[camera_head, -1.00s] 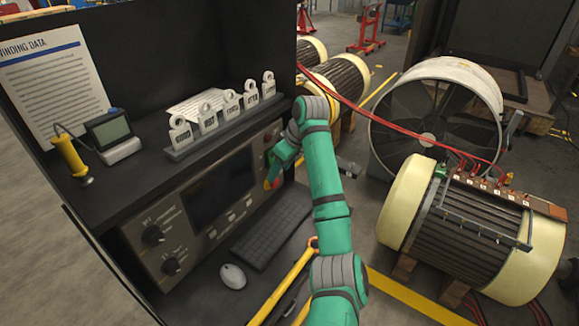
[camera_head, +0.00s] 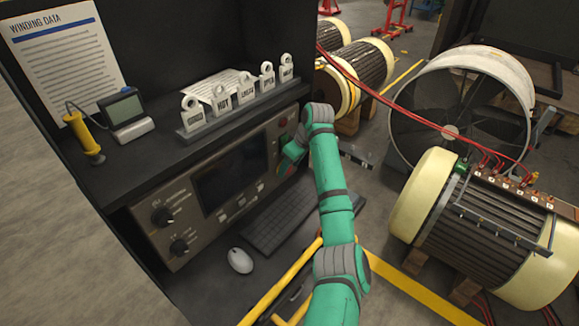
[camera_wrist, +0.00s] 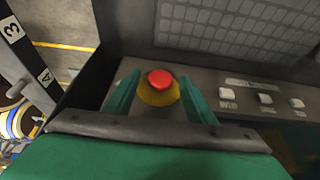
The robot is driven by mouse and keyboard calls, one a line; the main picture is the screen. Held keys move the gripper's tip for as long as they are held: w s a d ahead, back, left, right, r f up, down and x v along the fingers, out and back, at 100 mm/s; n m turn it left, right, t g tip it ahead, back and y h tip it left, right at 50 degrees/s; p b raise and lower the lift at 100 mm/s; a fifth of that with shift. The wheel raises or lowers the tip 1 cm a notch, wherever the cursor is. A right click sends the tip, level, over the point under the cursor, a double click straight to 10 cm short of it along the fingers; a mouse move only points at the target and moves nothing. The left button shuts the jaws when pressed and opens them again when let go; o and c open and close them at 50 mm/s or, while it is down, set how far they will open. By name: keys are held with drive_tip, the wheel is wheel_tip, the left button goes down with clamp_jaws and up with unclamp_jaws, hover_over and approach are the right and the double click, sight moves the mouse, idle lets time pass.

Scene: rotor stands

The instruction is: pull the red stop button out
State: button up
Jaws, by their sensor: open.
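The red stop button (camera_wrist: 160,79) shows in the wrist view, a round red head on a yellow surround on the grey-brown console panel. My gripper (camera_wrist: 161,88) is open, with one green finger on each side of the button. The fingers appear apart from the button; whether they reach down to the panel, I cannot tell. The arm and gripper largely hide the button there.
White push keys (camera_wrist: 265,98) sit right of the button. A keyboard (camera_head: 266,216) and mouse (camera_head: 240,260) lie on the shelf below the console. A yellow rail (camera_head: 285,285), motor (camera_head: 480,230) and fan (camera_head: 460,110) are nearby.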

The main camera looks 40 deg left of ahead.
drive_tip(key=shift+a+f, duration=0.15)
drive_tip(key=shift+f, duration=0.2)
clamp_jaws()
drive_tip(key=shift+d, duration=0.7)
unclamp_jaws()
drive_tip(key=shift+r, duration=0.1)
drive_tip(key=v, duration=1)
drive_tip(key=shift+r, duration=0.35)
drive_tip(key=shift+d, duration=0.1)
